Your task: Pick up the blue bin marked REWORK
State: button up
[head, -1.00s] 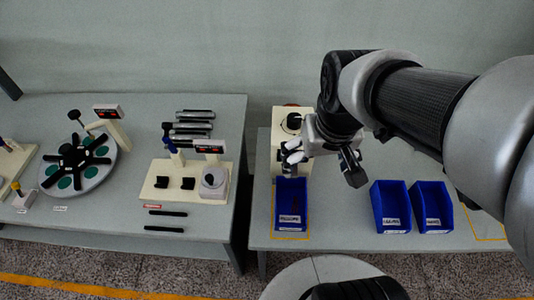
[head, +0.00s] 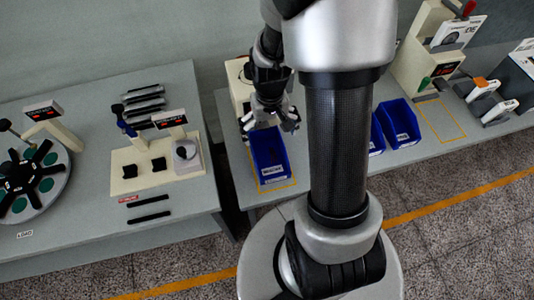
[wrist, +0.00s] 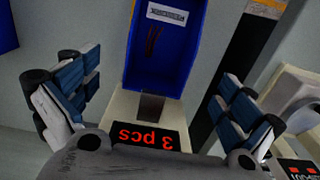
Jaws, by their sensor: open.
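A blue bin (head: 268,157) with a white label stands inside a yellow outline near the front of the right-hand table. In the wrist view the same bin (wrist: 188,62) shows upside down, with a few thin dark red pieces inside; its label is inverted and hard to read. My gripper (head: 268,120) is above the bin's back end, fingers spread and empty. In the wrist view its fingers lie left and right of the bin's back end, apart from it.
A cream scale (wrist: 125,108) reading 3 pcs stands behind the bin. Two more blue bins (head: 398,124) stand to the right, one partly behind my arm. An empty yellow outline (head: 441,120) lies beyond them. The left table holds a round fixture (head: 30,182) and stands.

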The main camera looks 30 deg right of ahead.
jog(key=b, duration=0.4)
send_over(268, 157)
notch_tip(268, 157, down, 9)
jog(key=shift+s+f, duration=0.1)
jog(key=shift+f, duration=0.05)
jog(key=c, duration=1.1)
jog(key=shift+r+p, duration=0.3)
jog(key=shift+p, duration=0.1)
